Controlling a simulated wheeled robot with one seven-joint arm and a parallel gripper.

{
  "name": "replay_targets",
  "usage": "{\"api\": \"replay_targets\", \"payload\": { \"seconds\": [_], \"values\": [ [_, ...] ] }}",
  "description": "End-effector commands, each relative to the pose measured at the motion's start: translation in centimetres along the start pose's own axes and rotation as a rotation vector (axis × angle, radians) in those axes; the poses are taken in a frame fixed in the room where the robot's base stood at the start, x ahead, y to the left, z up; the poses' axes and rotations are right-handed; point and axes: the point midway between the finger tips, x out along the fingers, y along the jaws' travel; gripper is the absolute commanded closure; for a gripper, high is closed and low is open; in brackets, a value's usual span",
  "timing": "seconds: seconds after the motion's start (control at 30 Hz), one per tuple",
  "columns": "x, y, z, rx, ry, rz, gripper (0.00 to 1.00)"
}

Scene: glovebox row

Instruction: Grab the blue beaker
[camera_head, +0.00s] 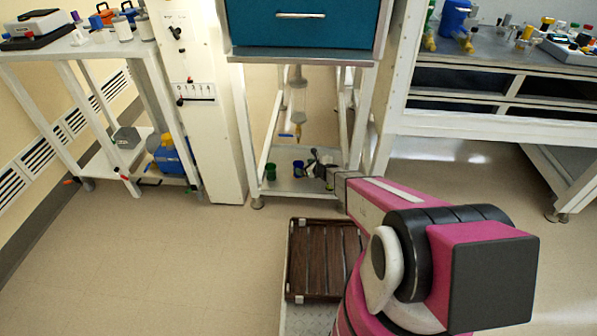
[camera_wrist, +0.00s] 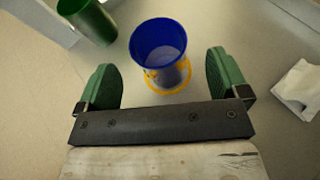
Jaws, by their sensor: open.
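The blue beaker (camera_wrist: 158,48) stands upright and open-topped in the wrist view, with a yellow ring at its base. It also shows on the low shelf in the head view (camera_head: 298,168). My gripper (camera_wrist: 162,70) is open, its two green-padded fingers wide apart. The beaker lies between and slightly beyond the fingertips, with a gap on each side. In the head view my gripper (camera_head: 318,166) reaches in over the shelf, just right of the beaker. I cannot tell its exact height over the shelf.
A green beaker (camera_wrist: 92,18) stands to the left of the blue one. A crumpled white item (camera_wrist: 300,85) lies on the right. The low shelf (camera_head: 285,188) sits between white frame legs. A vessel (camera_head: 298,95) hangs above it. A brown slatted crate (camera_head: 322,258) is in front.

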Motion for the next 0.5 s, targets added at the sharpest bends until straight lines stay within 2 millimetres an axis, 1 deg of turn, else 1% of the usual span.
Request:
{"api": "replay_targets", "payload": {
  "seconds": [0.17, 0.3, 0.4, 0.5],
  "values": [
    [2.0, -0.1, 0.2, -0.002, 0.0, 0.001, 0.07],
    [4.1, 0.0, 0.3, -0.003, 0.0, 0.002, 0.07],
    [4.9, 0.0, 0.3, -0.003, 0.0, 0.001, 0.07],
    [4.9, 0.0, 0.4, -0.002, 0.0, 0.0, 0.07]
  ]
}}
